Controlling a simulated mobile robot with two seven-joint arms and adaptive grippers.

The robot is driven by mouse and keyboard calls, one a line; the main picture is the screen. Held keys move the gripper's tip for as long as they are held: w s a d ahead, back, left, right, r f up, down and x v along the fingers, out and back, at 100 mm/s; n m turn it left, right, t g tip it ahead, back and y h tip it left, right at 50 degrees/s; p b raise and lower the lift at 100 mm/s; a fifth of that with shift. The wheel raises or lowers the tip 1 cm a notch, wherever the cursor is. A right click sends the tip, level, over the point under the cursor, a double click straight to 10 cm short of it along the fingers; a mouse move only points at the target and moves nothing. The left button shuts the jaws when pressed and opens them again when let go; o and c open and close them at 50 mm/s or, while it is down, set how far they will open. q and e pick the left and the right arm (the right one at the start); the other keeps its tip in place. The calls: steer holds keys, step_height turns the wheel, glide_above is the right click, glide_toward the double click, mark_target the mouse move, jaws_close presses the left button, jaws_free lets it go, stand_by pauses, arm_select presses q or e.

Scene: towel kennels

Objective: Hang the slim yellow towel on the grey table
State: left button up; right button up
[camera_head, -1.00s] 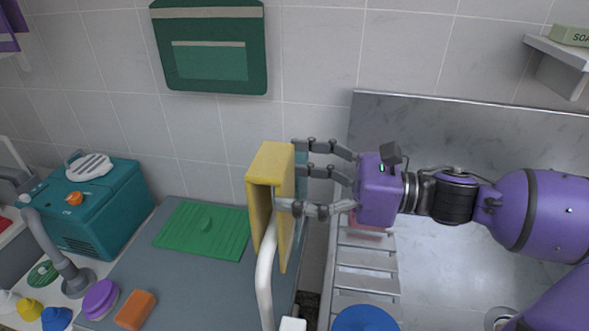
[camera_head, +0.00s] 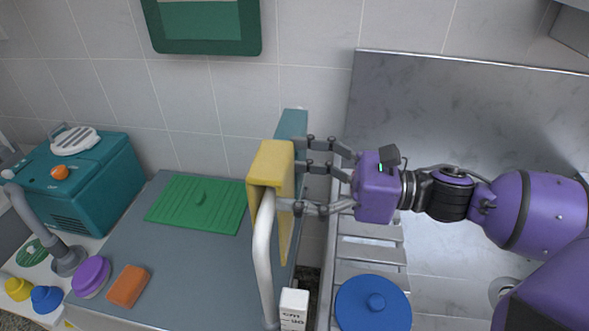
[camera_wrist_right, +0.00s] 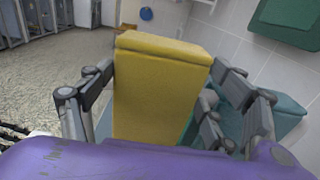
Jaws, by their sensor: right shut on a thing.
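The slim yellow towel (camera_head: 271,160) is folded over with both sides hanging, at the white rail (camera_head: 263,245) along the right edge of the grey table (camera_head: 165,260). The rail's upper end runs in under its fold; whether the towel rests on it I cannot tell. My right gripper (camera_head: 299,172) comes from the right and is shut on the towel. The right wrist view shows the yellow towel (camera_wrist_right: 160,95) between the fingers. A teal towel-like piece (camera_head: 292,124) hangs just behind it, partly hidden. My left gripper is not in view.
A green board (camera_head: 198,204), an orange sponge (camera_head: 128,286) and a purple round item (camera_head: 91,277) lie on or near the table's left side. A teal box (camera_head: 85,185) stands further left. A labelled white box (camera_head: 293,308) and a blue lid (camera_head: 373,302) are near the front right.

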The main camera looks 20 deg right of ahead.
mark_target(289, 192)
steer(key=shift+f+b, duration=0.75)
steer(key=shift+f, duration=0.95)
steer(key=o, duration=1.4)
steer(key=shift+o, duration=0.6)
